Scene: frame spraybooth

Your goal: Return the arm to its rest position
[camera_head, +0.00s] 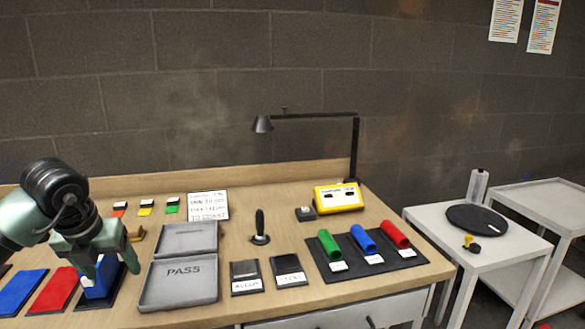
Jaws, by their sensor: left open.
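My left arm comes in from the left edge, with a black wrist and grey-green fingers. My left gripper (107,266) is open and points down at the left side of the workbench (250,262). Its fingers are in front of and around a blue piece (97,288) that stands on a dark base. Whether the fingers touch the blue piece cannot be told. My right gripper is not in view.
Blue (20,291) and red (56,289) panels lie left of the gripper. An open grey PASS case (180,285) lies just right. Further right are a black mat (398,261) with coloured cylinders, a yellow device (339,197) and a lamp (355,150).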

